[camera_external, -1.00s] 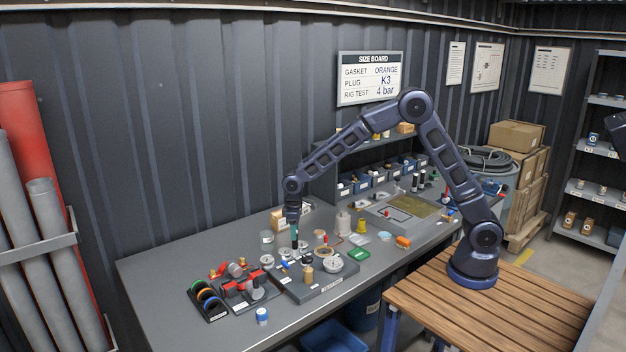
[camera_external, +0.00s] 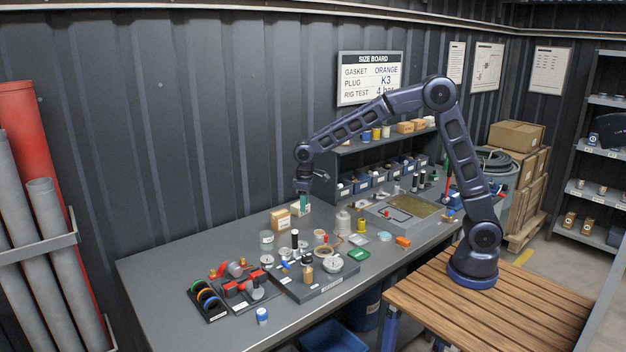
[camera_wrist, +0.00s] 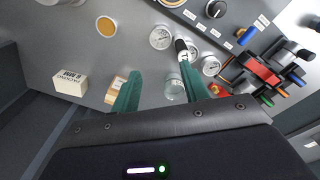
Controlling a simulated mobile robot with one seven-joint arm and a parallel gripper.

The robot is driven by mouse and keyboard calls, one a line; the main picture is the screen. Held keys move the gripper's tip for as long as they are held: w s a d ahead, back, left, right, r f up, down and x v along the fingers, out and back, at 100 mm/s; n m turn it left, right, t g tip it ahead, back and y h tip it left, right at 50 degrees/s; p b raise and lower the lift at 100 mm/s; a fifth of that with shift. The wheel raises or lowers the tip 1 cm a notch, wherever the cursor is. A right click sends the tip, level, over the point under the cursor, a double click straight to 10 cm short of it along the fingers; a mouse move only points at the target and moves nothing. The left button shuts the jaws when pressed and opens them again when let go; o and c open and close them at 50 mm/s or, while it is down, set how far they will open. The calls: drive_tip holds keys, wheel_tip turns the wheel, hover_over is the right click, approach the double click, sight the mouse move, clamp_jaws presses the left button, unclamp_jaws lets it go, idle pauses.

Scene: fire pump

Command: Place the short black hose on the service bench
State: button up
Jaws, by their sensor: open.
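A short black cylinder (camera_external: 295,238), which looks like the short black hose, stands upright on the service bench (camera_external: 190,262), among the small gauges behind the grey tray. In the wrist view the black piece (camera_wrist: 181,45) shows beyond my fingertips, with a pale end, next to round white gauges. I cannot tell exactly what its foot rests on. My gripper (camera_external: 304,206) is raised above the back of the bench, clear of the black piece. Its two green fingers show apart in the wrist view (camera_wrist: 162,80), with nothing held between them.
A grey tray (camera_external: 322,288) with fittings stands in front of the black piece. A glass jar (camera_external: 266,241) and a cardboard box (camera_external: 280,219) stand near my gripper. A rack of coloured rings (camera_external: 207,302) is at the left. The bench's left end is clear.

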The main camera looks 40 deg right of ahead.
drive_tip(key=s+d+r+m+t, duration=0.1)
drive_tip(key=s+d+r, duration=0.25)
drive_tip(key=d, duration=0.55)
drive_tip(key=s+d+r+m, duration=0.2)
drive_tip(key=d+r, duration=0.3)
drive_tip(key=d, duration=0.4)
drive_tip(key=s+d+r+m+t, duration=0.1)
drive_tip(key=s+d+r, duration=0.3)
drive_tip(key=d, duration=0.5)
drive_tip(key=s+d+m+t, duration=0.2)
drive_tip(key=s+d+m, duration=0.2)
drive_tip(key=s+d, duration=1.2)
drive_tip(key=shift+s+d+f, duration=0.25)
drive_tip(key=shift+s+f, duration=0.1)
drive_tip(key=shift+s, duration=0.85)
drive_tip(key=shift+o, duration=0.2)
drive_tip(key=shift+s+d+f, duration=0.15)
drive_tip(key=shift+s, duration=0.1)
